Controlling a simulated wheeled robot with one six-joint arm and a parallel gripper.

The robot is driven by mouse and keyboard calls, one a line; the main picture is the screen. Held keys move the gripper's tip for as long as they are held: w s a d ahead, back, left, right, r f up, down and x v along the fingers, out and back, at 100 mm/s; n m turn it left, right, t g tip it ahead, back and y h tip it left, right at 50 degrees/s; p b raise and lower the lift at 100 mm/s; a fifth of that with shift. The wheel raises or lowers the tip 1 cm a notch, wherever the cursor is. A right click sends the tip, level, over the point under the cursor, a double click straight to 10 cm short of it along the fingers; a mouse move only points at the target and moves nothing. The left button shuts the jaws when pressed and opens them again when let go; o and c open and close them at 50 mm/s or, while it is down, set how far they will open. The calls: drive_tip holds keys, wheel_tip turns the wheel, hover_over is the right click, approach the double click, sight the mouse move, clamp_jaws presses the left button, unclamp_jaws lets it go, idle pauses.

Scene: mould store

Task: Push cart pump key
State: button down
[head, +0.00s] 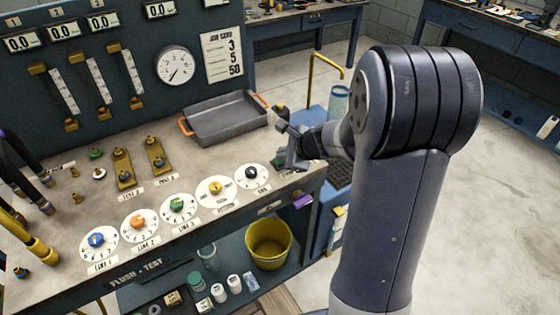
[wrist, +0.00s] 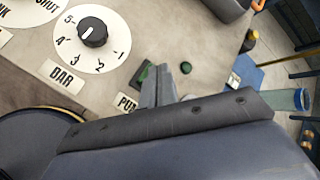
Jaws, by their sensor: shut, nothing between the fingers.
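My gripper (head: 291,158) is shut and empty above the right end of the bench top. In the wrist view its closed fingers (wrist: 158,88) point down beside a green key in a dark frame (wrist: 145,76). A label starting "PUM" (wrist: 127,102) lies near it; the rest of the label is hidden by my gripper. The fingers cover part of the green key, and I cannot tell whether they touch it. A small round green button or lamp (wrist: 186,67) sits just right of the fingers. In the head view my gripper hides the key.
A black-knobbed dial marked DAR (wrist: 92,35) is left of the key; several more dials (head: 179,208) line the bench front. A grey tray with orange handles (head: 225,118) stands behind. A yellow bucket (head: 269,244) is on the shelf below. Open floor (head: 480,230) lies right.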

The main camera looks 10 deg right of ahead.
idle(0.3)
drive_tip(key=shift+r+p, duration=0.7)
drive_tip(key=shift+r, duration=0.1)
wheel_tip(320, 180, up, 6)
drive_tip(key=p, duration=0.5)
